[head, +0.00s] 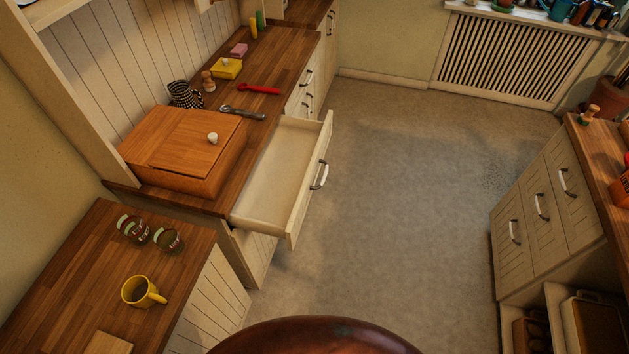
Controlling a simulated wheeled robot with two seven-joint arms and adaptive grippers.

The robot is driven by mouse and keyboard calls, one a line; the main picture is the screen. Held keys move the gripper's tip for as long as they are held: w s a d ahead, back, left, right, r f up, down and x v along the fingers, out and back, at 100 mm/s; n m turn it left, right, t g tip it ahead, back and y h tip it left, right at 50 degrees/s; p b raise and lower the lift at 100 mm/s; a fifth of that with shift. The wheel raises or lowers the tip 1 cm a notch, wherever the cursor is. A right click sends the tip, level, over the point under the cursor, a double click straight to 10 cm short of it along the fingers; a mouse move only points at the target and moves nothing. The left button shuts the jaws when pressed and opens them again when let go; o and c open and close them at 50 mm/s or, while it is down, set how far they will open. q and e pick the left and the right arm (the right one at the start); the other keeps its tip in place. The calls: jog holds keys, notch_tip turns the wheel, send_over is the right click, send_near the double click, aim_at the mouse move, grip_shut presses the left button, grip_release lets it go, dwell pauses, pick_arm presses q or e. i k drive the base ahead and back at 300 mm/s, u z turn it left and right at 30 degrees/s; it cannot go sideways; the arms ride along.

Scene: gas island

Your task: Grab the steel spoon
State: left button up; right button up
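A grey metal utensil (243,112), which looks like the steel spoon, lies flat on the wooden counter (272,70) along the left wall. It lies just behind the open drawer (283,178), near the counter's front edge. Its fine shape is too small to make out. Neither of my grippers shows in the head view, so I cannot see whether they are open or shut.
A wooden bread box (185,150), a patterned cup (185,94) and a red utensil (260,89) are near the metal utensil. The pulled-out drawer looks empty and juts over the floor. The middle floor (400,180) is clear. Drawers (545,205) stand at right.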

aim_at(227, 108)
jog(key=z, duration=1.05)
jog(key=i, duration=0.65)
